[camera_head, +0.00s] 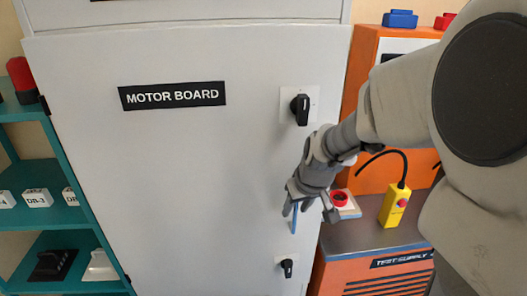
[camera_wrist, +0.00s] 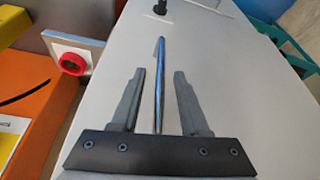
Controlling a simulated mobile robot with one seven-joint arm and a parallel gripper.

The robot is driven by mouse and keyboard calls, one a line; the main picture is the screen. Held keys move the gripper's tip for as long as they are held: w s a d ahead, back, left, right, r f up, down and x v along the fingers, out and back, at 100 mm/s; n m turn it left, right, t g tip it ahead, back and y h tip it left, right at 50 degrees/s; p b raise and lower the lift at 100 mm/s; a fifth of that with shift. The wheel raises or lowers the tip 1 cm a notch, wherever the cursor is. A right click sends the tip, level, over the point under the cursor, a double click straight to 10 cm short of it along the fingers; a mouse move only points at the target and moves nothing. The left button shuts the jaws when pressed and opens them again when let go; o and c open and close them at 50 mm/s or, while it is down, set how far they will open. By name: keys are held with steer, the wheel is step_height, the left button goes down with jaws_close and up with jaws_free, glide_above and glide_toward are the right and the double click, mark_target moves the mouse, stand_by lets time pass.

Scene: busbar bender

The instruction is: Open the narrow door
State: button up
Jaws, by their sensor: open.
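The tall grey cabinet door (camera_head: 190,170), labelled MOTOR BOARD, looks closed in the head view. A slim vertical bar handle (camera_head: 294,219) is near its right edge, partly hidden by my gripper (camera_head: 298,205). In the wrist view the metallic handle (camera_wrist: 159,85) runs between the two fingers of my gripper (camera_wrist: 159,73). The fingers are apart, with a gap on each side of the bar. A black rotary knob (camera_head: 301,109) sits on a plate above the handle, and a smaller black knob (camera_head: 287,267) sits below it.
An orange cabinet (camera_head: 362,85) and a bench (camera_head: 375,236) stand right of the door. A red button box (camera_head: 341,202) and a yellow pendant (camera_head: 394,206) are close to my gripper. A teal shelf (camera_head: 82,216) with small boxes stands at left.

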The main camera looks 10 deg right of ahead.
steer(key=shift+w+f, duration=0.2)
steer(key=shift+f, duration=0.35)
jaws_close()
stand_by(1.1)
